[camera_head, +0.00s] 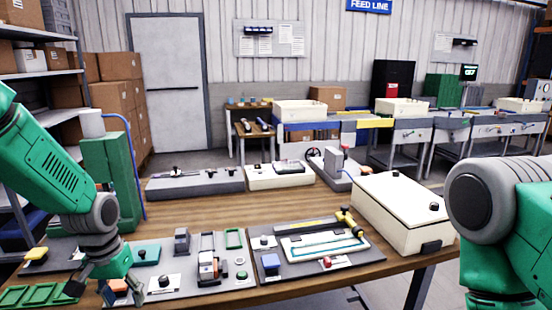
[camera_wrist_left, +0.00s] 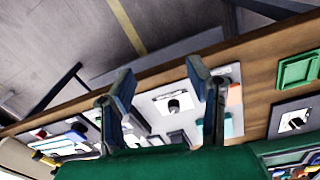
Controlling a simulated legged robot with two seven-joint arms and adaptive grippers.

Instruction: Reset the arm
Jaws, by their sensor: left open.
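My left arm comes in from the left in the head view, green with grey joints. Its left gripper (camera_head: 106,289) points down over the front left of the wooden table (camera_head: 190,217), close above the small fixtures there. In the left wrist view, the two dark fingers of this gripper (camera_wrist_left: 160,80) stand apart with nothing held between them. A white plate with a black knob (camera_wrist_left: 174,104) shows beyond the fingers. My right arm (camera_head: 505,225) shows at the right edge; its gripper is out of view.
A grey board (camera_head: 195,285) with small fixtures lies front centre. Beside it is a dark board (camera_head: 372,257) with a yellow and black tool-like piece (camera_head: 349,221). A cream box (camera_head: 405,205) stands at right. A green post (camera_head: 112,170) stands behind my left arm. The table's middle is bare.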

